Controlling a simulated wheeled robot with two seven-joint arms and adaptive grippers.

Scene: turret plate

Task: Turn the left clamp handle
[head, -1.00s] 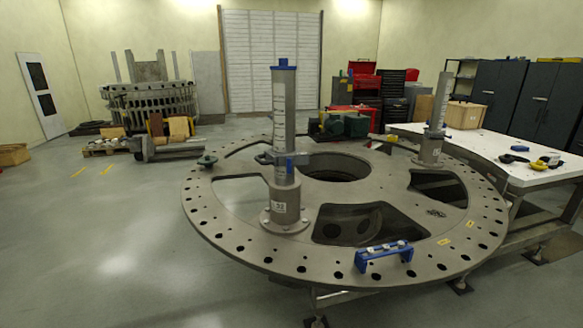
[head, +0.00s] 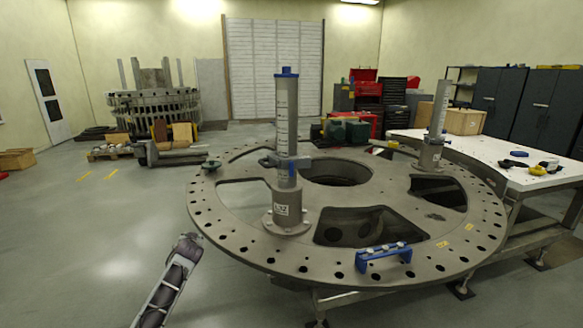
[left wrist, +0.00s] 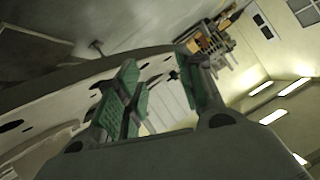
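The left clamp (head: 285,162) is a grey collar with blue parts around the near upright post (head: 287,115), above the round plate. Its handle is too small to make out clearly. My left arm comes in at the lower left of the head view, ending just off the plate's near left edge; its fingers cannot be told apart there. In the left wrist view, my left gripper (left wrist: 160,62) is open, its two green-padded fingers apart with nothing between them. The plate's edge (left wrist: 60,72) is beyond the fingers, to the left. My right gripper is not in view.
The big grey turret plate (head: 235,243) has cut-outs and rim holes. A blue bracket (head: 384,255) sits on its front rim. A second post with a clamp (head: 432,140) stands at the right. A white table (head: 510,176) adjoins on the right. The left floor is open.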

